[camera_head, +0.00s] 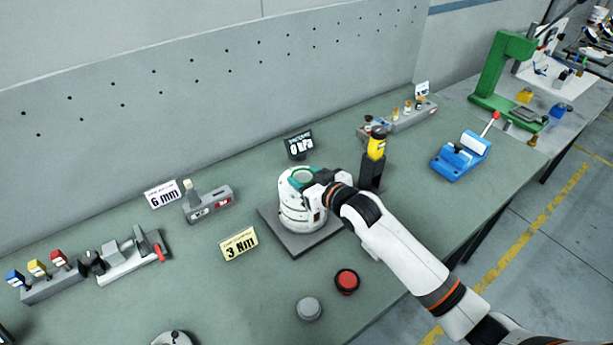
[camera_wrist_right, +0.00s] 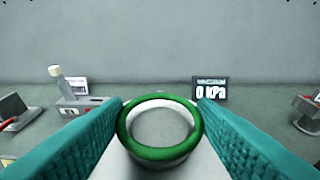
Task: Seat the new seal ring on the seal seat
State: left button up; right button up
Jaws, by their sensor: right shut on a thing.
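A green seal ring (camera_wrist_right: 160,153) lies flat between the two teal fingers of my right gripper (camera_wrist_right: 160,122) in the right wrist view. My right gripper is shut on it. A pale round surface, the top of the white housing, shows through and just below the ring. In the head view my right gripper (camera_head: 306,178) is at the top of the white cylindrical housing (camera_head: 299,211), coming from the right. The seal seat is mostly hidden by ring and fingers. I cannot tell whether the ring touches it. My left gripper is not in view.
The housing stands on a dark square plate (camera_head: 291,245). A display (camera_head: 298,146) reading 0 kPa stands behind it. A yellow-and-black tool (camera_head: 376,145) in a dark holder stands close on the right. Red (camera_head: 347,281) and grey (camera_head: 309,309) buttons are in front. A blue fixture (camera_head: 461,157) is farther right.

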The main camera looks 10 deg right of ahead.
jog(key=shift+f+b, duration=0.3)
jog(key=shift+f, duration=0.35)
jog(key=o, duration=1)
jog(key=shift+s+d+f, duration=0.1)
jog(key=shift+f, duration=0.1)
jog(key=shift+s+f, duration=0.1)
jog(key=shift+s, duration=0.2)
jog(key=shift+w+d+r+b+v, duration=0.15)
jog(key=shift+b+v, duration=0.4)
jog(key=shift+v, duration=1.4)
jog(key=shift+w+r+b+v, duration=0.15)
jog(key=shift+b+v, duration=0.35)
jog(key=shift+v, duration=1.4)
jog(key=shift+s+d+r+b+v, duration=0.15)
jog(key=shift+b+v, duration=0.4)
jog(key=shift+v, duration=1.4)
jog(key=shift+w, duration=0.1)
